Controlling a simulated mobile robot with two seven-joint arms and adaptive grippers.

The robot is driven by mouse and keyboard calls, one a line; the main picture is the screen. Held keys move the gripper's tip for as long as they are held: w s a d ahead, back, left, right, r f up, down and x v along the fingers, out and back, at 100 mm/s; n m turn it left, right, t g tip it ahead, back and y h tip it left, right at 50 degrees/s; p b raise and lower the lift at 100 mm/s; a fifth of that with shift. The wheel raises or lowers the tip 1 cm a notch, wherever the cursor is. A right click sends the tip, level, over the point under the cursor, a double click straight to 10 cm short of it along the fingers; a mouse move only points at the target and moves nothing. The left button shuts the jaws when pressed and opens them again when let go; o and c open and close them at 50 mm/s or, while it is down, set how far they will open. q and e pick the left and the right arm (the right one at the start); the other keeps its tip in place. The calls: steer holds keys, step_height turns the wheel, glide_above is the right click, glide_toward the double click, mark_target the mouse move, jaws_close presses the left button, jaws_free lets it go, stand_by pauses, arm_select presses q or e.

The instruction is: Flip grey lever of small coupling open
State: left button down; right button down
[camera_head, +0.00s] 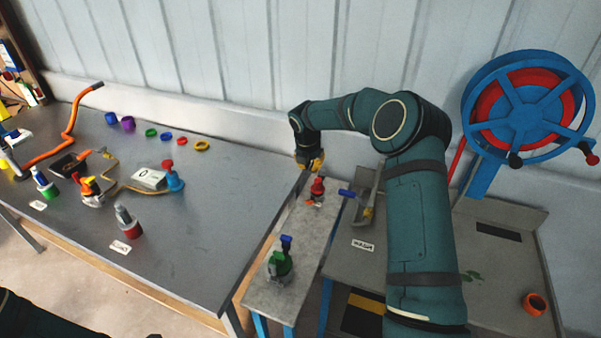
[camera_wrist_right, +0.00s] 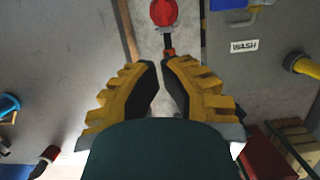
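A red coupling-like fitting (camera_head: 317,189) stands on the narrow bench; in the right wrist view its round red top (camera_wrist_right: 163,12) shows beyond the fingertips, with a dark stem and small red end reaching towards them. No grey lever can be made out on it. My right gripper (camera_head: 312,164) is above and behind this fitting in the head view. Its yellow fingers (camera_wrist_right: 160,64) are close together with a narrow gap and nothing visibly held. A small fitting with a grey top and red base (camera_head: 127,222) stands on the large table. My left gripper is not in view.
A green fitting with a blue handle (camera_head: 281,262) stands nearer on the narrow bench (camera_head: 262,296). Right of it is a grey sink unit labelled WASH (camera_head: 363,245). The large table's right part is clear.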

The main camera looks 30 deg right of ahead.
mark_target(321, 177)
steer(key=shift+d, duration=0.15)
steer(key=x, duration=1)
steer(key=shift+f, duration=0.25)
steer(key=shift+w+d+r, duration=0.2)
steer(key=shift+w+d, duration=0.45)
steer(key=shift+d, duration=0.1)
steer(key=shift+w+d+p, duration=0.35)
steer(key=shift+w+d, duration=0.25)
steer(key=shift+d, duration=0.1)
steer(key=shift+r, duration=0.1)
